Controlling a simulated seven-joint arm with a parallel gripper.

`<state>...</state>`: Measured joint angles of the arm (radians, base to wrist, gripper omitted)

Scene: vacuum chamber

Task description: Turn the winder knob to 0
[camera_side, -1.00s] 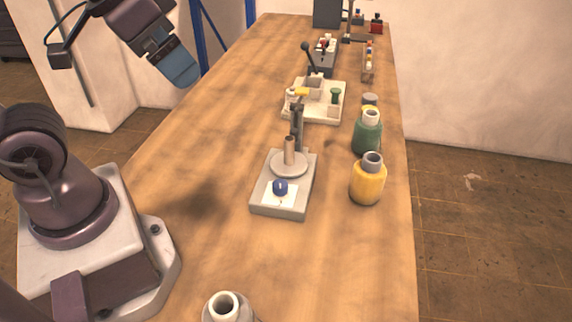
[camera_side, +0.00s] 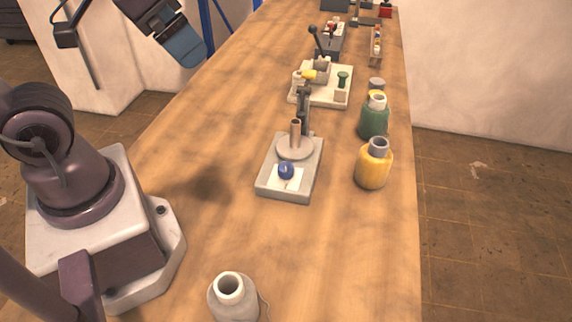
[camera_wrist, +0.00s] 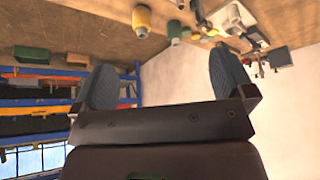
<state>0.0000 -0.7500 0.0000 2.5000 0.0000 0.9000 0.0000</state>
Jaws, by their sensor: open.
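The winder (camera_side: 265,186) is a grey base plate with a round grey disc, an upright tan post and a dark arm behind it. At its front, a blue knob (camera_side: 286,171) sits on a white dial plate (camera_side: 290,184). A pale mark shows at the knob, but the dial figures are too small to read. My gripper (camera_side: 188,48) is high at the upper left, well away from the knob, and touches nothing. In the wrist view my gripper (camera_wrist: 165,72) has its two blue-grey fingers wide apart with nothing between them. I cannot make out the knob there.
A yellow bottle (camera_side: 373,168) and a green bottle (camera_side: 373,120) stand right of the winder. A pale fixture with a lever (camera_side: 322,88) is behind the winder. The tabletop left of the winder is clear.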

